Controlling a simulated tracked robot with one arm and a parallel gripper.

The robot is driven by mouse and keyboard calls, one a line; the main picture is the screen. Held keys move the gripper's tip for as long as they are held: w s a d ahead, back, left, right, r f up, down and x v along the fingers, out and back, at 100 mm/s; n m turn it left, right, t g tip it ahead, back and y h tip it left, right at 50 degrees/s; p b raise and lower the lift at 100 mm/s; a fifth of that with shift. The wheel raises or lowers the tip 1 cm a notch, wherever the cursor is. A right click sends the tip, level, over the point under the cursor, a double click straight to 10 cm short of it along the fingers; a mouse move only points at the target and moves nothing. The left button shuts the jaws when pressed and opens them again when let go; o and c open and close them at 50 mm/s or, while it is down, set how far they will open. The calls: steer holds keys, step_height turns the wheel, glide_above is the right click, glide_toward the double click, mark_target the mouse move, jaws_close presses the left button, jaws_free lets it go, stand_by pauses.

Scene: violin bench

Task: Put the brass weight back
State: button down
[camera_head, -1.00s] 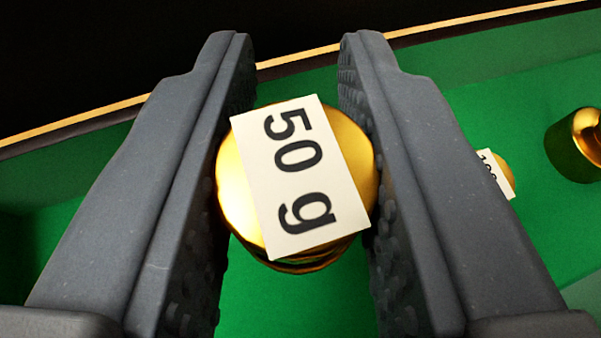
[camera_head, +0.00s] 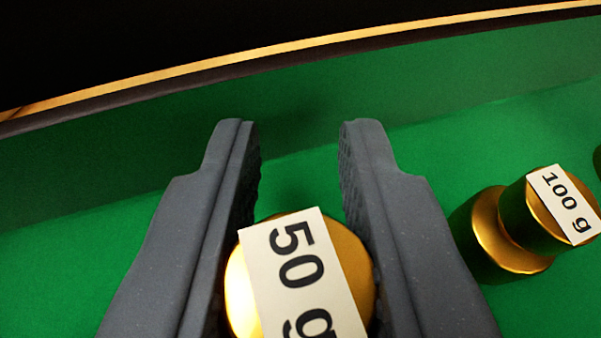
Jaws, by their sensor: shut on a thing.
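The brass weight (camera_head: 350,250) is round and gold, with a white label reading "50 g" on its top. It sits between the two dark grey fingers of my gripper (camera_head: 300,135), low in the picture, and the gripper is shut on it. Its lower part is cut off by the bottom edge, so I cannot tell whether it touches the green floor.
A second brass weight (camera_head: 512,216), labelled "100 g", stands to the right of my right finger. The green-lined box (camera_head: 90,225) has a wall with a light wooden rim (camera_head: 300,46) beyond the fingertips. Green floor to the left is clear.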

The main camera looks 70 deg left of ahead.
steer(key=c, duration=1.4)
jaws_free()
steer(key=shift+s+f, duration=0.15)
steer(key=shift+f, duration=0.3)
steer(key=shift+o, duration=0.7)
steer(key=shift+s+f, duration=0.1)
steer(key=shift+f, duration=0.05)
steer(key=shift+r, duration=0.4)
steer(key=r+p+v, duration=0.1)
steer(key=p+v, duration=0.1)
steer(key=v, duration=1)
steer(key=shift+w, duration=0.25)
steer(key=shift+w, duration=0.1)
